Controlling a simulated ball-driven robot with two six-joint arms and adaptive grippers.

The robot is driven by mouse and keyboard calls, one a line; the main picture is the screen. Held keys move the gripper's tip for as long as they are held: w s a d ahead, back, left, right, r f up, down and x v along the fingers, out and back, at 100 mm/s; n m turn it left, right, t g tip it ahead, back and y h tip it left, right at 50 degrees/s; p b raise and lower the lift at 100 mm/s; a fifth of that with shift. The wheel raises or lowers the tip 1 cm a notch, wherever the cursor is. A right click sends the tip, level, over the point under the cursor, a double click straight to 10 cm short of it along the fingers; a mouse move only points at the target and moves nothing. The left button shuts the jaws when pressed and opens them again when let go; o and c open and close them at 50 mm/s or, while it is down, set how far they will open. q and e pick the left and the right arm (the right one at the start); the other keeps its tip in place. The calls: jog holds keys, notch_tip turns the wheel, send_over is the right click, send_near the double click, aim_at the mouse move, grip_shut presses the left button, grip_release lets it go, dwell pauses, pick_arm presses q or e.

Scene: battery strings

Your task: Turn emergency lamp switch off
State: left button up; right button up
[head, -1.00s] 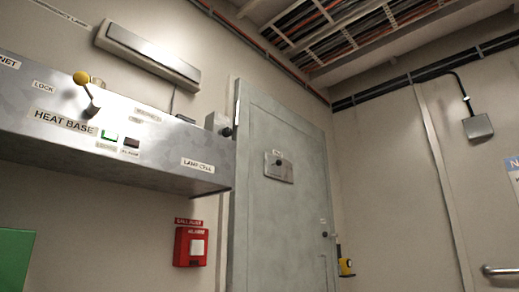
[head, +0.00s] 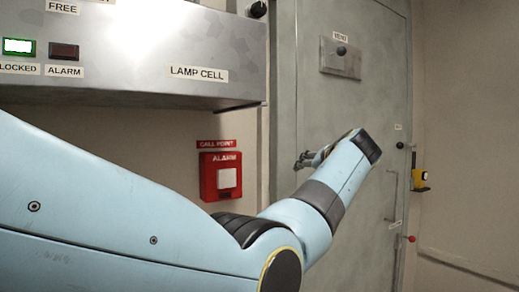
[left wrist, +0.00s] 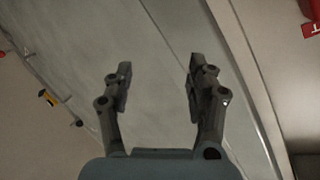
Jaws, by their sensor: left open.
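No switch labelled as the emergency lamp switch can be made out. A black knob (head: 257,9) is at the top edge of the head view, beside the door, above the cabinet's right end. My left arm reaches across the head view, and its left gripper (head: 308,160) is in front of the grey door (head: 312,90), small and partly hidden by my wrist. In the left wrist view the left gripper (left wrist: 157,85) is open and empty, its two fingers apart before the door (left wrist: 160,50). My right gripper is not in view.
The metal cabinet (head: 150,85) has a lit green button (head: 19,46) and a dark alarm button (head: 64,51). A red call point (head: 220,176) is on the wall behind my arm. A yellow device (head: 419,180) is right of the door. The wall at far right is clear.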

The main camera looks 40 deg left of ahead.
pick_arm(q)
jog(key=s+r+n+y+p, duration=0.1)
jog(key=s+r+n+y, duration=0.1)
jog(key=r, duration=1)
jog(key=s+r+n+y+p, duration=0.1)
jog(key=r+n+y, duration=0.1)
jog(key=r, duration=1)
jog(key=n+g+y+p, duration=0.2)
jog(key=n+g+p, duration=0.1)
jog(key=n, duration=0.3)
send_near(261, 7)
jog(key=shift+m, duration=0.3)
jog(key=p+x, duration=0.2)
jog(key=x, duration=0.8)
jog(key=shift+p, duration=0.35)
jog(key=shift+w+a+f, duration=0.1)
jog(key=shift+w+a, duration=0.2)
jog(key=shift+a, duration=0.25)
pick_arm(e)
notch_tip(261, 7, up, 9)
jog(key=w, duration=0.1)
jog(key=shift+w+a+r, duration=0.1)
pick_arm(q)
grip_shut()
